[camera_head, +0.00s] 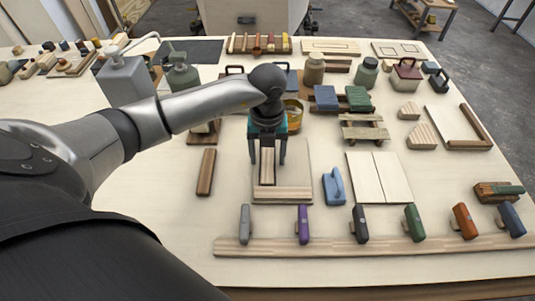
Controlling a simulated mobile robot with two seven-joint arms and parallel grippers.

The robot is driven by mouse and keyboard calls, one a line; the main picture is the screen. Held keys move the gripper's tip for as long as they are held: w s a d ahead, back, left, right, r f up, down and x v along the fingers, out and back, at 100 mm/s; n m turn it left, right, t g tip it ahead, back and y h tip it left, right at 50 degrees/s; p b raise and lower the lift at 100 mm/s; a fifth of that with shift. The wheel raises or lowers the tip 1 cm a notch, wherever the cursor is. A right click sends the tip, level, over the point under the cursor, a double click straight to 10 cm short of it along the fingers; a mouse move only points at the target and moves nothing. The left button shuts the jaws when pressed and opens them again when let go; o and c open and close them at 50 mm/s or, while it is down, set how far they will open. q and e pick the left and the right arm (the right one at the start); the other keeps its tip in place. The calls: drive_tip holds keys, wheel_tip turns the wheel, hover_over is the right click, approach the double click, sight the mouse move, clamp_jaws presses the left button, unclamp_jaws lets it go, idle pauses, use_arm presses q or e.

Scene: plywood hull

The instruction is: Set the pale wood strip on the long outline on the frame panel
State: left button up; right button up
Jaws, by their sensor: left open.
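The frame panel (299,161) is a pale board lying flat near the middle of the table. A narrow pale wood strip (268,168) with dark edges stands lengthwise at the panel's left part. Another pale strip (283,194) runs along the panel's near edge. My left gripper (268,161) points down over the panel, open, with one finger on each side of the lengthwise strip. I cannot tell whether the fingers touch it. The outline under or beside the strip is hidden or too small to make out. My right gripper is out of view.
A brown strip (206,172) lies left of the panel. A blue-handled tool (334,186) and a two-part pale board (379,178) lie to its right. A long wooden rail (330,246) with several coloured handles runs along the near side. A yellow tub (293,113) stands behind the gripper.

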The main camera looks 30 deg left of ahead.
use_arm(q)
wheel_tip(320, 180, up, 15)
drive_tip(key=p, duration=0.1)
drive_tip(key=shift+r, duration=0.15)
idle(0.7)
